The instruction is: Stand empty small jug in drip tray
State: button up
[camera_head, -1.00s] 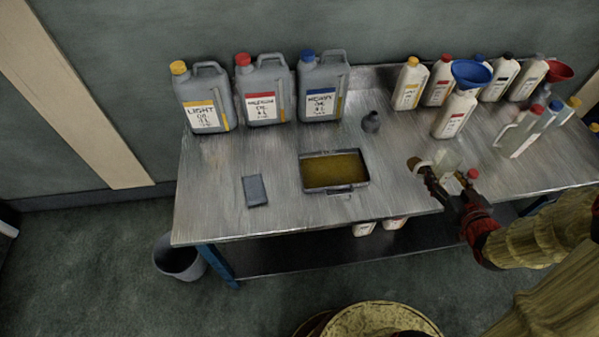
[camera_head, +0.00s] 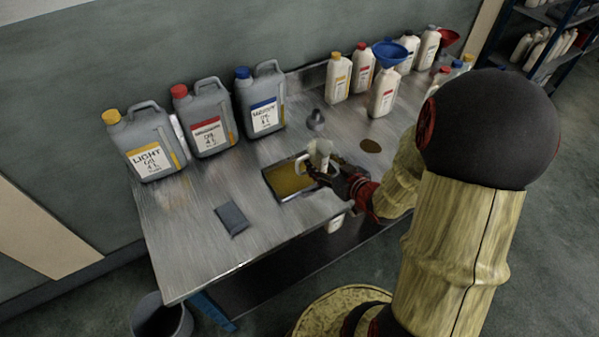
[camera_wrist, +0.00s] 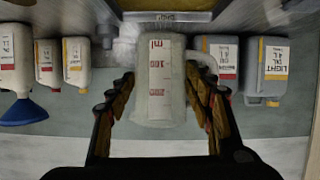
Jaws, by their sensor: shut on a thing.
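The small jug (camera_head: 319,154) is a clear cup with a handle and a red measuring scale. In the wrist view, the jug (camera_wrist: 160,85) stands between the two fingers and no oil shows in it. My gripper (camera_head: 322,172) is shut on it; in the wrist view the fingers (camera_wrist: 160,100) flank its sides. The drip tray (camera_head: 272,184) is a shallow metal tray with a yellow-brown floor. The jug is at the tray's right end, seemingly above it; whether it touches the tray I cannot tell. My gripper hides part of the tray's right side.
Large grey oil cans (camera_head: 205,125) stand at the back left. A small dark bottle (camera_head: 316,120) stands behind the tray. White bottles, one with a blue funnel (camera_head: 390,52), stand at the back right. A dark flat block (camera_head: 231,218) lies left of the tray. A brown spot (camera_head: 370,146) marks the tabletop.

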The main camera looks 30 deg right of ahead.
jog(key=x, duration=0.1)
jog(key=b+x, duration=0.1)
jog(key=x, duration=0.2)
jog(key=shift+w+a+f, duration=0.1)
jog(key=shift+a+f, duration=0.2)
jog(key=shift+a, duration=0.1)
jog(key=shift+w+a+f+b, duration=0.1)
jog(key=shift+w+f+b, duration=0.7)
jog(key=shift+f, duration=0.65)
jog(key=shift+w+a+f+b, duration=0.15)
jog(key=shift+w+f+b, duration=0.7)
jog(key=shift+f, duration=0.6)
jog(key=shift+w+a+f+b, duration=0.1)
jog(key=shift+w+f+b, duration=0.7)
jog(key=shift+f, duration=0.6)
jog(key=shift+w, duration=0.1)
jog(key=shift+f, duration=0.15)
jog(key=o, duration=1.1)
